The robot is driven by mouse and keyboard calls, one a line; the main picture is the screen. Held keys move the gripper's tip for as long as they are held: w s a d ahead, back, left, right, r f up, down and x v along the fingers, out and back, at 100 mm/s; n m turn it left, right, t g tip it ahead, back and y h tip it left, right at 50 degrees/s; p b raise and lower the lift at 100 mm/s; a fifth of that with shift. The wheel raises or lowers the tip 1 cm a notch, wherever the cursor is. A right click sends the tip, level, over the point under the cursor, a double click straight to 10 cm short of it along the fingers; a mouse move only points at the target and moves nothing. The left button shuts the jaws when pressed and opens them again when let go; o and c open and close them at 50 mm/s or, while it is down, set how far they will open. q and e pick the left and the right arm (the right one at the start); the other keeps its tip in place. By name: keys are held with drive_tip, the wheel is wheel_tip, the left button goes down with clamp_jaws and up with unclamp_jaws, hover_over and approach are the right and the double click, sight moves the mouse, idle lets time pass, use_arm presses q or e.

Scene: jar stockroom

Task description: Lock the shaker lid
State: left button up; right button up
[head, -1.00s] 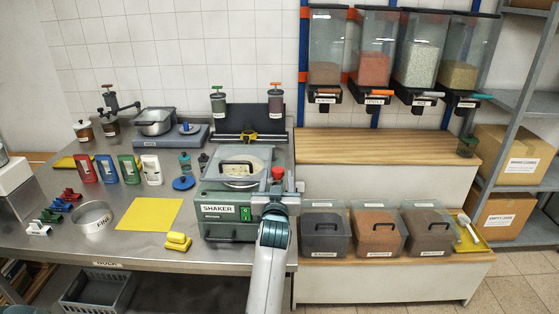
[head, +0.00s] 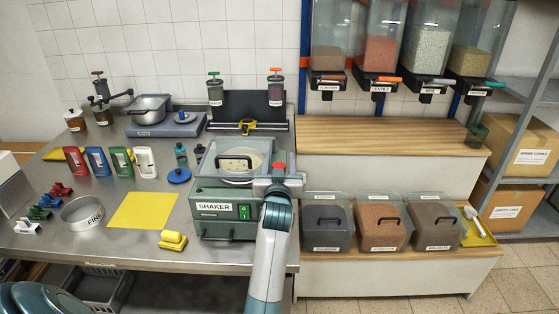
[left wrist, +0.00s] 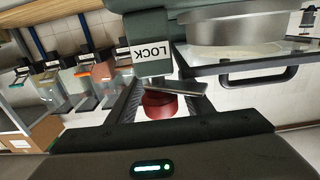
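The shaker (head: 214,208) stands on the steel bench with a clear lid (head: 209,160) with a black handle over a round sieve (head: 236,180). At its right side is a red lock knob (head: 279,167). In the left wrist view the red knob (left wrist: 160,105) lies between the two fingers of my left gripper (left wrist: 163,92), below a LOCK label (left wrist: 150,52) and a metal lever (left wrist: 176,90). The fingers look spread around the knob; contact is unclear. In the head view my left gripper (head: 279,180) is at the knob. My right gripper is out of view.
A yellow clamp-like block (head: 173,241) and a yellow mat (head: 142,211) lie left of the shaker. A black rack (head: 247,110) stands behind it. Lidded bins (head: 328,228) stand at right on a low wooden step. Hoppers hang above.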

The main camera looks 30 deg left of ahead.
use_arm(q)
drive_tip(key=c, duration=0.8)
drive_tip(key=shift+r+p, duration=0.15)
drive_tip(key=shift+p, duration=0.35)
drive_tip(key=m+h+p, duration=0.1)
drive_tip(key=m+t+h+p, duration=0.1)
drive_tip(key=h, duration=0.1)
drive_tip(key=shift+w+d+t, duration=0.15)
drive_tip(key=shift+d+t, duration=0.05)
drive_tip(key=shift+t, duration=0.1)
drive_tip(key=shift+w+d+m+t+h+p, duration=0.1)
drive_tip(key=shift+d+m+t+h+p, duration=0.2)
drive_tip(key=shift+m+h+p, duration=0.7)
drive_tip(key=shift+d+m+h, duration=0.2)
drive_tip(key=shift+m+h, duration=0.25)
drive_tip(key=shift+h, duration=0.45)
drive_tip(key=shift+d+m+h, duration=0.2)
drive_tip(key=shift+m+h, duration=0.25)
drive_tip(key=shift+h, duration=0.45)
drive_tip(key=shift+d, duration=0.1)
